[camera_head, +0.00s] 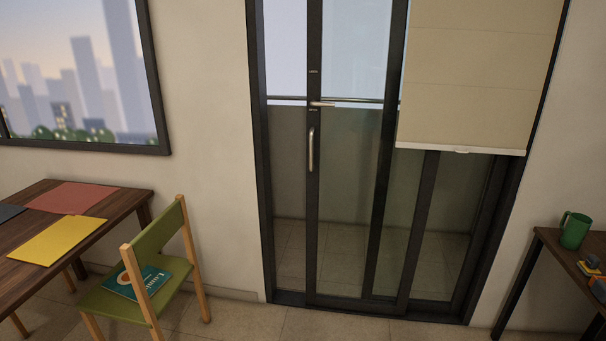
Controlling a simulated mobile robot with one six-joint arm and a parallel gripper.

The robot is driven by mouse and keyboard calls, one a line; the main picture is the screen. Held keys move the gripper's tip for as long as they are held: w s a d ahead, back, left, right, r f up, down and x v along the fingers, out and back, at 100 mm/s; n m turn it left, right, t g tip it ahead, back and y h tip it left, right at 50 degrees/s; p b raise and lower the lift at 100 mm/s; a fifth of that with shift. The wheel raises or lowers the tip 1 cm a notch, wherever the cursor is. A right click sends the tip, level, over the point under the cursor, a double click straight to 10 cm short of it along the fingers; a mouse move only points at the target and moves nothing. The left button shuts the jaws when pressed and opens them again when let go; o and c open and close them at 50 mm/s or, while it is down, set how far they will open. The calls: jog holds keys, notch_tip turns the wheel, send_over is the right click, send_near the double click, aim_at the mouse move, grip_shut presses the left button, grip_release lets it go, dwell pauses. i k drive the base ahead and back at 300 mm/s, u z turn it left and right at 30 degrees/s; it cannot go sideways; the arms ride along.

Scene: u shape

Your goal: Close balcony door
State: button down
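The balcony door (351,230) is a dark-framed glass sliding door straight ahead. Its sliding panel stands partly open, with a gap (287,190) between the left jamb and the panel's left edge. A vertical metal handle (311,150) sits on that left edge stile, with a small horizontal lever (322,104) above it. A beige blind (475,70) hangs over the upper right part of the door. My gripper is not in view.
A wooden table (92,230) with coloured sheets and a green chair (150,265) holding a book stand at the left. A side table (570,262) with a green mug (574,230) stands at the right. The floor (330,325) before the door looks clear.

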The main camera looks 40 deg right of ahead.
aim_at(316, 9)
jog(key=z, duration=0.15)
jog(key=i, duration=0.9)
jog(key=u, duration=0.15)
jog(key=k, duration=0.9)
jog(key=z, duration=0.2)
jog(key=i, duration=0.6)
jog(key=u, duration=0.05)
